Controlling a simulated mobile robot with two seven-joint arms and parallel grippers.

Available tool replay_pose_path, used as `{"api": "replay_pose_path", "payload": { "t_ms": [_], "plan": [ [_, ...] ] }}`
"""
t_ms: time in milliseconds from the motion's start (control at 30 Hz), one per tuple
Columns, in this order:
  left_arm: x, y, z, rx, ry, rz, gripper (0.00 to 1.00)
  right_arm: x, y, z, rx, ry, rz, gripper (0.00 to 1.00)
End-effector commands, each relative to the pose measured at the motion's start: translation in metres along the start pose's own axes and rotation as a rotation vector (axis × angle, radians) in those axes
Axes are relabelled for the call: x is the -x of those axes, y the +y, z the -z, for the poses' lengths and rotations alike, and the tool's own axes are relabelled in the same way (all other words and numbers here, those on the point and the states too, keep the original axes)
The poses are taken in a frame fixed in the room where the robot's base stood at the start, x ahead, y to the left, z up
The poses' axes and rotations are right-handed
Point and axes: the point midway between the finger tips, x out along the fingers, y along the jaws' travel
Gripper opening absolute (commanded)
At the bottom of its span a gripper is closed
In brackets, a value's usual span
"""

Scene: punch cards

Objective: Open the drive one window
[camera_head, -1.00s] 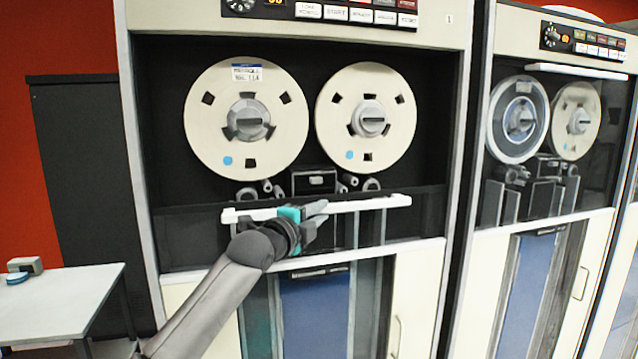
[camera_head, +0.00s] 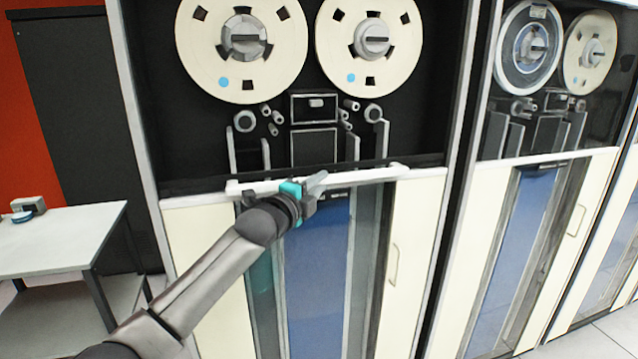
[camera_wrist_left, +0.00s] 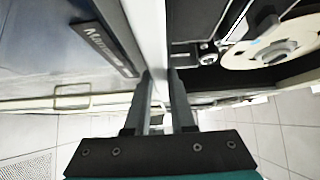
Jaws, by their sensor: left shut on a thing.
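The drive one window shows as a dark strip (camera_head: 400,164) along the lower edge of the near tape drive's opening, with a long white handle bar (camera_head: 365,176) across its front. The bar is level with the top of the cream lower doors. My left gripper (camera_head: 313,185) is at the bar, left of its middle. In the left wrist view its two fingers (camera_wrist_left: 162,85) are shut on the white bar (camera_wrist_left: 155,35). The two cream reels (camera_head: 240,45) and the tape heads above the strip look uncovered. My right gripper is not in view.
A second tape drive (camera_head: 545,180) stands close on the right, with its own white bar. A white table (camera_head: 60,240) with a small grey device (camera_head: 28,206) is at the left. A dark cabinet (camera_head: 75,120) stands behind it.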

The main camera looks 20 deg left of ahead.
Motion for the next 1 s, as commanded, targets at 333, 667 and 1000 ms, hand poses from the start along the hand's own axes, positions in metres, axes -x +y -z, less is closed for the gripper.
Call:
{"api": "replay_pose_path", "payload": {
  "t_ms": [333,667,1000],
  "plan": [
    [0.000,0.000,-0.001,-0.001,-0.002,-0.001,0.53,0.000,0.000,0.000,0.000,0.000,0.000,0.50],
    [0.005,0.000,-0.001,-0.001,-0.002,-0.001,0.53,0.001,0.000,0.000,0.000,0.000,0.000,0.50],
    [0.046,0.001,-0.001,-0.003,-0.001,-0.002,0.53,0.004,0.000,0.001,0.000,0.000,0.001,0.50]
  ]
}}
